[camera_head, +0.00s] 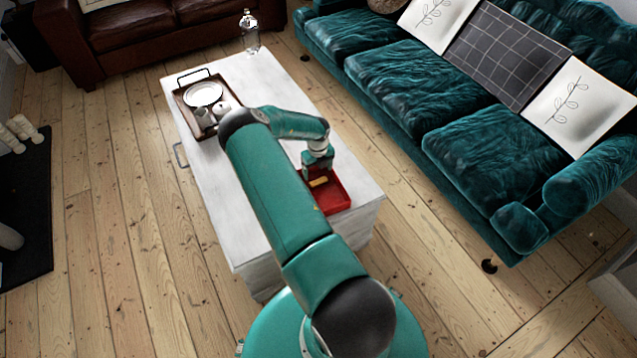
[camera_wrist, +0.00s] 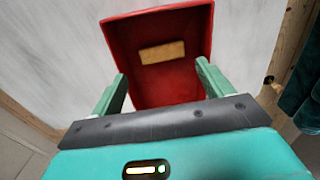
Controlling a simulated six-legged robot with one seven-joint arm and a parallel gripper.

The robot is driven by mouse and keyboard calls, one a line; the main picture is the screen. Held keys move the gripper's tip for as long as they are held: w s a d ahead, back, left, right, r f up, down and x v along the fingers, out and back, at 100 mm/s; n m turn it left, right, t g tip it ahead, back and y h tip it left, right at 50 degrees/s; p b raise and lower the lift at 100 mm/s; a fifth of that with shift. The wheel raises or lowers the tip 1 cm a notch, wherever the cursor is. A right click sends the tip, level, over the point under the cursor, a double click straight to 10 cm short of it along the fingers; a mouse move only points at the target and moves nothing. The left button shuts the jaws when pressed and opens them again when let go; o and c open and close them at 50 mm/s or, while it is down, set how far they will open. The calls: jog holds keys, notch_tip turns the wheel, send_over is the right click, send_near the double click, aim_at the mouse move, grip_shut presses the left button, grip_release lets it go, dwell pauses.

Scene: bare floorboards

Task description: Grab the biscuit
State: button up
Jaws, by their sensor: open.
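The biscuit (camera_wrist: 162,52) is a small tan rectangle lying inside a red box (camera_wrist: 200,84) in the wrist view. In the head view the biscuit (camera_head: 319,182) shows as a small yellowish bar in the red box (camera_head: 337,199) on the white table. My gripper (camera_wrist: 160,80) is open, its two green fingers spread apart with nothing between them that I can see held. In the head view my gripper (camera_head: 317,170) is above the box, partly covering it. The exact height above the biscuit is hard to tell.
The white table (camera_head: 230,175) also holds a tray (camera_head: 181,98) with a plate (camera_head: 203,94) and cups, and a clear bottle (camera_head: 249,35) at its far end. A teal sofa (camera_head: 480,150) stands to the right and a brown sofa (camera_head: 140,35) at the back.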

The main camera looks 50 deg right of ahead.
aim_at(318, 181)
jog(key=shift+w+d+f, duration=0.1)
jog(key=shift+d+f, duration=0.05)
jog(key=shift+f, duration=1.45)
jog(key=shift+w+d+f, duration=0.1)
jog(key=shift+f, duration=1.45)
jog(key=c, duration=0.7)
